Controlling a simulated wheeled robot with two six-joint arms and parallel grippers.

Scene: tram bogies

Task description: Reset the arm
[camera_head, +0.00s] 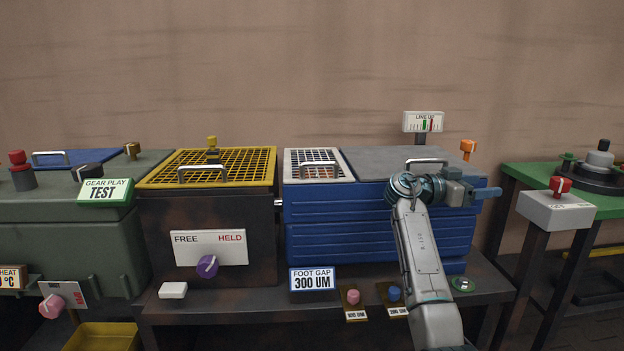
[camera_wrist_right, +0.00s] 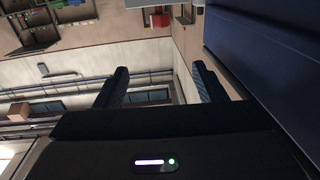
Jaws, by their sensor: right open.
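My right arm rises from the bottom in the head view, in front of the blue ribbed box (camera_head: 340,225). Its gripper (camera_head: 488,192) points right, at the box's right end. In the right wrist view the two dark fingers (camera_wrist_right: 162,88) stand apart with nothing between them, so the gripper is open and empty. A blue surface (camera_wrist_right: 275,60) fills that view's right side close to the fingers. I cannot tell whether the gripper touches the box. The arm hides part of the box's front. My left gripper is not in view.
A dark box with a yellow grille (camera_head: 215,165) and a purple knob (camera_head: 207,266) stands left of the blue box. Pink (camera_head: 352,297) and blue (camera_head: 394,293) knobs sit along the bench front. A grey box with a red switch (camera_head: 557,208) stands right of the gripper, before a green table (camera_head: 528,174).

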